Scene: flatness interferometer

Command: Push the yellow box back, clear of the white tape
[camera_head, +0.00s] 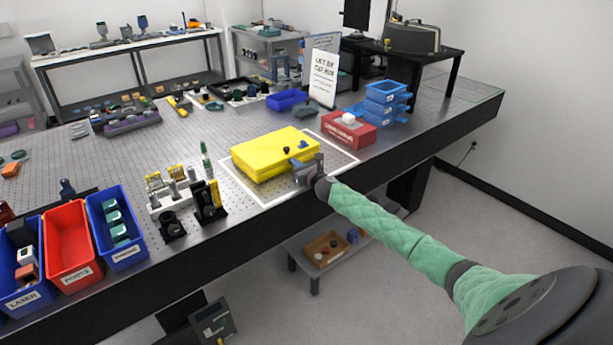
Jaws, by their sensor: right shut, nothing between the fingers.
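The yellow box (268,154) lies flat on the perforated table top, within the area framed by the white tape (338,169). The tape shows along the front, left and right of the box; the box's back edge lies at or near the far tape line, and I cannot tell whether it overlaps it. My right gripper (300,164) is shut and empty at the box's front right side, touching it or very close. The gripper hides a small part of that side. My left gripper is not in view.
A red box (348,129) and stacked blue bins (386,103) stand right of the yellow box. A sign (323,78) and a blue tray (287,100) stand behind. Optic mounts (207,202) and red and blue bins (68,240) are left. Table behind the yellow box is partly clear.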

